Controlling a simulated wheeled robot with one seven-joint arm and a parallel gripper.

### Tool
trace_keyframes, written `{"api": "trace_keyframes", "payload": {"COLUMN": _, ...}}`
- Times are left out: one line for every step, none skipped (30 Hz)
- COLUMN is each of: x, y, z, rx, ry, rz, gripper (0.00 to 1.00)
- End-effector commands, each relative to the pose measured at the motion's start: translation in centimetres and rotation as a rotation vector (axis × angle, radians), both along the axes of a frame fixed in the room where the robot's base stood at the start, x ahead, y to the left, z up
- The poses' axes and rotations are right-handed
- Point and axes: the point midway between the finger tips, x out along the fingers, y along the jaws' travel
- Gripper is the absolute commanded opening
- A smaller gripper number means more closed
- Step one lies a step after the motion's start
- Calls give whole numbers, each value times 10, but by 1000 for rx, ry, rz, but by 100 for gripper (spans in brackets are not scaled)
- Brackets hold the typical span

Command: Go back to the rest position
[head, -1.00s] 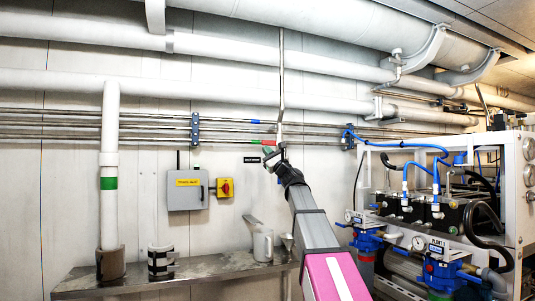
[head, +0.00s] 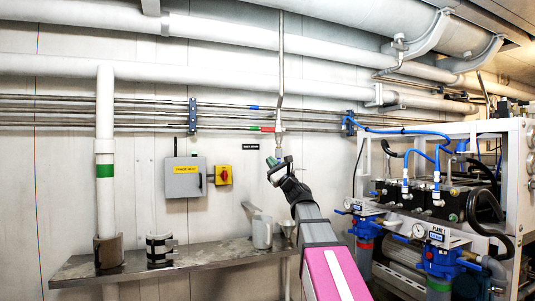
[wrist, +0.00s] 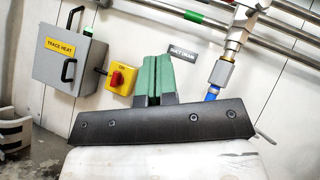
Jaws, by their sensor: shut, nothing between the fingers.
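My gripper (head: 272,162) is raised in front of the wall at the middle of the head view, on the end of my arm. It is empty. In the wrist view its two green fingers (wrist: 152,62) are pressed together and point toward the wall. A vertical drop pipe with a valve fitting (head: 279,128) ends just above the gripper in the head view. In the wrist view this fitting (wrist: 232,50), with a blue tip, is to the right of the fingers and apart from them.
A grey trace heat box (head: 186,177) and a red-yellow switch (head: 223,175) are on the wall to the left. A metal shelf (head: 200,258) below holds a jug (head: 262,233) and pipe clamps. Blue-hosed machinery (head: 440,190) stands at right.

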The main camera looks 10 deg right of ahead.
Motion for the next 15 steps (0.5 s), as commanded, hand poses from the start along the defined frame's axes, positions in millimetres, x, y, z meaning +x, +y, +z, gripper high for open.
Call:
{"api": "trace_keyframes", "payload": {"x": -8, "y": -1, "z": -6, "rx": 0, "ry": 1, "rz": 0, "gripper": 0}}
{"api": "trace_keyframes", "payload": {"x": -10, "y": -2, "z": -8, "rx": 1, "ry": 0, "rz": 1, "gripper": 0}}
{"api": "trace_keyframes", "payload": {"x": -12, "y": -2, "z": -11, "rx": 1, "ry": 0, "rz": 1, "gripper": 0}}
{"api": "trace_keyframes", "payload": {"x": -12, "y": -3, "z": -12, "rx": 1, "ry": 0, "rz": 1, "gripper": 0}}
{"api": "trace_keyframes", "payload": {"x": -13, "y": -3, "z": -13, "rx": 1, "ry": 0, "rz": 1, "gripper": 0}}
{"api": "trace_keyframes", "payload": {"x": -13, "y": -3, "z": -13, "rx": 1, "ry": 0, "rz": 1, "gripper": 0}}
{"api": "trace_keyframes", "payload": {"x": -13, "y": -3, "z": -14, "rx": 1, "ry": 0, "rz": 1, "gripper": 0}}
{"api": "trace_keyframes", "payload": {"x": -13, "y": -3, "z": -14, "rx": 1, "ry": 0, "rz": 1, "gripper": 0}}
{"api": "trace_keyframes", "payload": {"x": -13, "y": -3, "z": -13, "rx": 0, "ry": 0, "rz": 0, "gripper": 0}}
{"api": "trace_keyframes", "payload": {"x": -13, "y": -3, "z": -13, "rx": 0, "ry": 0, "rz": 0, "gripper": 0}}
{"api": "trace_keyframes", "payload": {"x": -13, "y": -3, "z": -13, "rx": 0, "ry": 0, "rz": 0, "gripper": 0}}
{"api": "trace_keyframes", "payload": {"x": -13, "y": -3, "z": -13, "rx": 0, "ry": 0, "rz": 0, "gripper": 0}}
{"api": "trace_keyframes", "payload": {"x": -13, "y": -3, "z": -13, "rx": 0, "ry": 0, "rz": 0, "gripper": 0}}
{"api": "trace_keyframes", "payload": {"x": -13, "y": -3, "z": -13, "rx": 0, "ry": 0, "rz": 0, "gripper": 0}}
{"api": "trace_keyframes", "payload": {"x": -13, "y": -3, "z": -14, "rx": -2, "ry": 1, "rz": 0, "gripper": 0}}
